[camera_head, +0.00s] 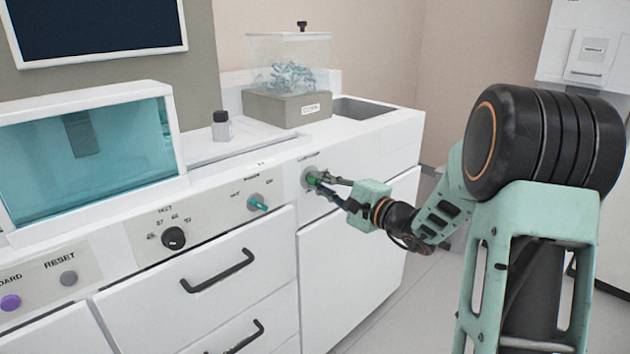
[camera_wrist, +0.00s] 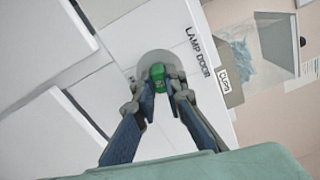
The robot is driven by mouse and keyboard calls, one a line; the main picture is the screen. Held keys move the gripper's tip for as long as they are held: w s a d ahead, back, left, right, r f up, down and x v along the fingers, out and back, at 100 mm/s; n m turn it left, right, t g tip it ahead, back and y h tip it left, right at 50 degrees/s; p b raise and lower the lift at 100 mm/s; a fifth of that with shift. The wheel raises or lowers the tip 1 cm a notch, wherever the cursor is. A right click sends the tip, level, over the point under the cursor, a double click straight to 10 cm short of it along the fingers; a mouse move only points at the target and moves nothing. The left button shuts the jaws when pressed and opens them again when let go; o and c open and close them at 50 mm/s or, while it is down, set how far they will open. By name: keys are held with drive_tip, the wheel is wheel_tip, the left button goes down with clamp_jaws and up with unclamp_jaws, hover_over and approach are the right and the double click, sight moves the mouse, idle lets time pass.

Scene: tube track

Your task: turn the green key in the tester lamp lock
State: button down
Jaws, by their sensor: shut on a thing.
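The green key (camera_head: 313,181) sits in a round grey lock (camera_head: 306,173) on the front panel of the white counter. In the wrist view the green key (camera_wrist: 158,74) stands in the middle of the grey lock disc (camera_wrist: 160,58), beside a label reading LAMP DOOR (camera_wrist: 200,52). My gripper (camera_head: 322,184) is at the lock, its two fingers shut on the key from either side. In the wrist view the fingertips of my gripper (camera_wrist: 160,88) flank the key. The key's inserted end is hidden.
A teal switch (camera_head: 257,203), a black dial (camera_head: 173,238) and a purple button (camera_head: 10,302) lie along the panel to the left. Drawers with black handles (camera_head: 218,271) are below. A clear box on a grey base (camera_head: 287,108) and a small bottle (camera_head: 221,126) stand on the counter.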

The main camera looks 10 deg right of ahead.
drive_tip(key=shift+a+r, duration=0.25)
drive_tip(key=shift+r, duration=0.05)
drive_tip(key=shift+n, duration=0.8)
drive_tip(key=c, duration=1.9)
unclamp_jaws()
drive_tip(key=shift+w+f, duration=0.1)
drive_tip(key=shift+f, duration=0.1)
drive_tip(key=shift+d, duration=0.1)
